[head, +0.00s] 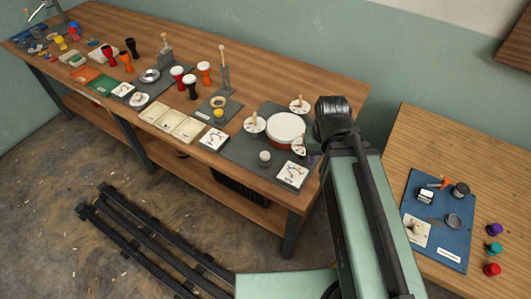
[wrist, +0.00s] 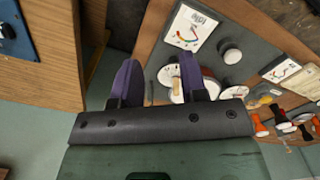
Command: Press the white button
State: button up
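A small round white button (head: 264,156) stands on the dark grey mat at the front right of the long table, between a white gauge card and a white-topped drum. It also shows in the wrist view (wrist: 230,54), to the right of my fingers. My gripper (wrist: 159,58) has two purple fingers spread well apart, with nothing held between them. In the head view my arm hides most of the gripper; a bit of purple shows at the table's right end, right of the button and apart from it.
A white drum (head: 285,130) and pegged white discs (head: 254,122) stand near the button, with a gauge card (head: 292,174) in front. Several goblet drums (head: 190,86) stand farther left. A second table at right holds a blue board (head: 447,236). Floor rails (head: 150,245) lie in front.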

grip_shut()
dwell(0.3)
dwell(1.6)
